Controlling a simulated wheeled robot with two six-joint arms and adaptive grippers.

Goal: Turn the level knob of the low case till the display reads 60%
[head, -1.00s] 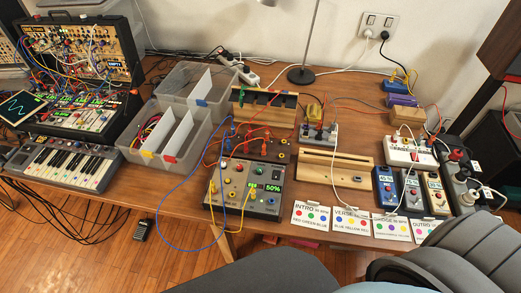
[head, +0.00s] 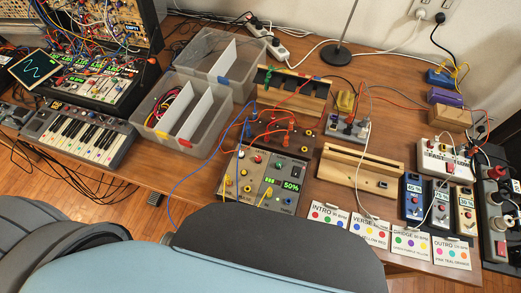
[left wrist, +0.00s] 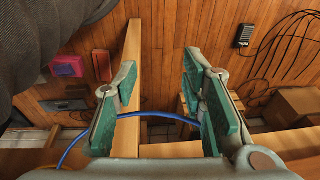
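The low case (head: 237,194) stands near the front edge of the table in the head view, its panel facing up with several knobs, sockets and patch cables. Its green display (head: 290,186) reads 50%. My left gripper (left wrist: 158,82) is open and empty in the left wrist view, above the table's front edge and the floor. It is not seen in the head view. My right gripper is in neither view.
Yellow and blue cables (head: 183,185) hang around the case. Song cards (head: 325,217) and small pedals (head: 413,200) stand to its right, clear bins (head: 205,138) to its left. Dark padded shapes (head: 265,258) cover the bottom of the head view.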

